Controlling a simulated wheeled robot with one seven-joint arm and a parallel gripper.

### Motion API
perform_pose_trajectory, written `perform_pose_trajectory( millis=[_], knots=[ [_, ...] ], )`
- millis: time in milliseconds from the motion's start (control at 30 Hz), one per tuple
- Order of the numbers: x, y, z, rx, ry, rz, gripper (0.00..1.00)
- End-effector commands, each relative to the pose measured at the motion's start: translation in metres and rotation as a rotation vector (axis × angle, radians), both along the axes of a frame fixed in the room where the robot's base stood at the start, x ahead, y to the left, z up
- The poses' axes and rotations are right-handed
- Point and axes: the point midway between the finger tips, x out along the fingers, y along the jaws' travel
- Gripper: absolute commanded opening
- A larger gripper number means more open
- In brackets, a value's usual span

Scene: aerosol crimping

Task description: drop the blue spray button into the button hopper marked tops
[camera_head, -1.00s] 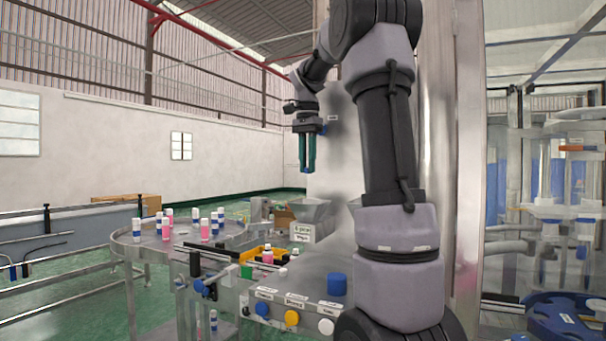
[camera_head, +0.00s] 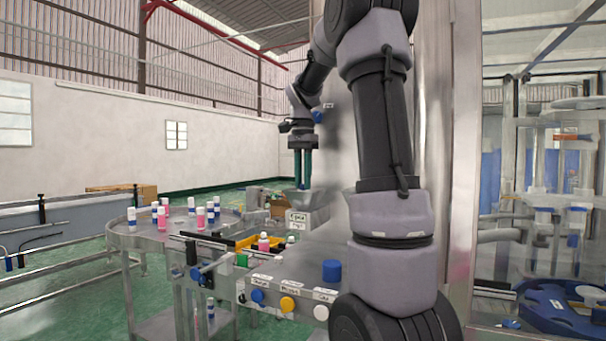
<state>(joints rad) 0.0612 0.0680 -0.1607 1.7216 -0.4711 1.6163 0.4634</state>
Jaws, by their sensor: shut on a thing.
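My gripper (camera_head: 303,184) points straight down at the mid-right, its teal fingers close together. It is shut on the blue spray button (camera_head: 303,187), which shows only as a small blue spot between the fingertips. The fingertips are in line with the grey metal button hopper (camera_head: 313,199), just at or above its mouth; I cannot tell whether they reach inside. A white label (camera_head: 297,218) with small dark writing is on the hopper's front.
A round metal table (camera_head: 150,237) at left bears several pink and blue-and-white cans.

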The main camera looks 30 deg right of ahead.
Motion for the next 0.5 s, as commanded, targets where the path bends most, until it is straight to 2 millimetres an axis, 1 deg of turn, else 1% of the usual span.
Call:
perform_pose_trajectory(
  millis=[300,333,400,500],
  knots=[
    [0.0001,0.0,-0.0012,0.0,0.0,0.0,0.0],
    [0.0001,0.0,-0.0012,0.0,0.0,0.0,0.35],
    [0.0001,0.0,-0.0012,0.0,0.0,0.0,0.59],
    [0.0001,0.0,-0.0012,0.0,0.0,0.0,0.59]
  ],
)
